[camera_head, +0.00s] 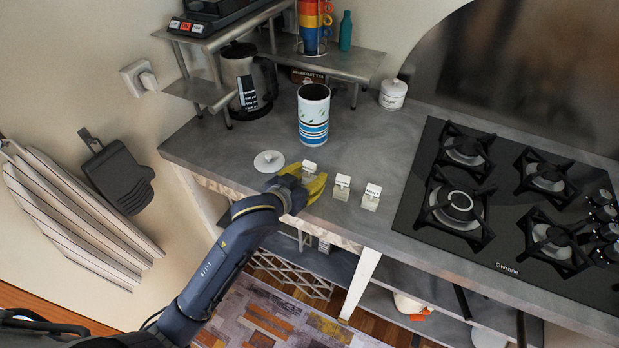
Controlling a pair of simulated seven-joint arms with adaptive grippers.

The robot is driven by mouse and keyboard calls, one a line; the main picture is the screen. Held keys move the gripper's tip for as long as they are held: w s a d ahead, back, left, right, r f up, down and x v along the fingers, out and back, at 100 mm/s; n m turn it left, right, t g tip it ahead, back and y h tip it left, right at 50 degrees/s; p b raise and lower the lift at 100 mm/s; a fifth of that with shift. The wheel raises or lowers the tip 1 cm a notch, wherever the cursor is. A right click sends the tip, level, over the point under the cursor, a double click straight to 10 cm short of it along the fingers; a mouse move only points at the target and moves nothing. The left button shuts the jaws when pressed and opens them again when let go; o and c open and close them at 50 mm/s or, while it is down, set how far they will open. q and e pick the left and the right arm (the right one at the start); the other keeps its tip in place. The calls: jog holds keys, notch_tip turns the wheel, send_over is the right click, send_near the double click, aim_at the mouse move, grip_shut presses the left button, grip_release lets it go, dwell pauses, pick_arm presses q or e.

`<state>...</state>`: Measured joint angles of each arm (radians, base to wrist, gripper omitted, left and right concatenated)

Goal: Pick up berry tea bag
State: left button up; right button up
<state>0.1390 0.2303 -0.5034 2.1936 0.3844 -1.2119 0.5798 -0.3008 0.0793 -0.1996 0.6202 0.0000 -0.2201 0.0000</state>
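Three small tea bags with pale square tags stand in a row near the counter's front edge: a left one (309,167), a middle one (342,187) and a right one (371,197). The tag print is too small to tell which is berry. My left gripper (304,180), with yellow fingers, is at the left tea bag. Its fingers are spread, one on each side of that bag, and partly hide its lower part. I cannot tell whether they touch it. My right gripper is out of view.
A white lid (269,161) lies left of the tea bags, and a striped canister (313,115) stands behind them. A black gas hob (480,235) is on the right. A metal shelf (345,65) with cups is at the back. The counter behind the middle and right bags is clear.

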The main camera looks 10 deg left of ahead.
pick_arm(q)
jog(key=c, duration=0.4)
jog(key=shift+c, duration=0.2)
jog(key=shift+r, duration=0.1)
